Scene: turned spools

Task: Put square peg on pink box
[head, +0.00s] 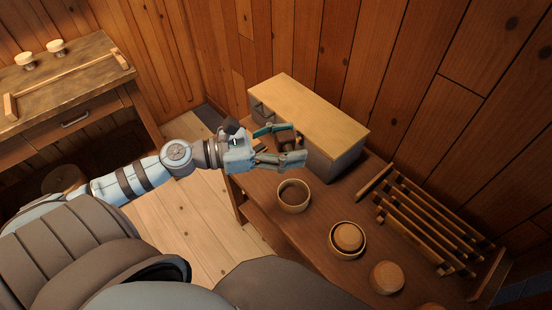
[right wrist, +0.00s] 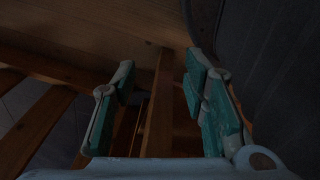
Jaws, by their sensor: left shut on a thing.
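My left gripper (head: 287,145) is at the near side of a long box with a light wooden top (head: 312,108) and grey sides. It is shut on a small dark brown thing (head: 287,136), mostly hidden by the fingers, so I cannot tell whether it is the square peg. I can make out no pink box in either view. My right gripper (right wrist: 162,82) shows in the right wrist view with its fingers apart and a wooden bar (right wrist: 160,110) beyond the gap. The right gripper is not seen in the head view.
On the brown bench (head: 322,220) stand an open round wooden bowl (head: 293,196), a bowl with a round piece inside (head: 347,238), a round wooden piece (head: 387,278) and a slatted rack (head: 428,226). Another table (head: 70,85) with a drawer stands at the upper left.

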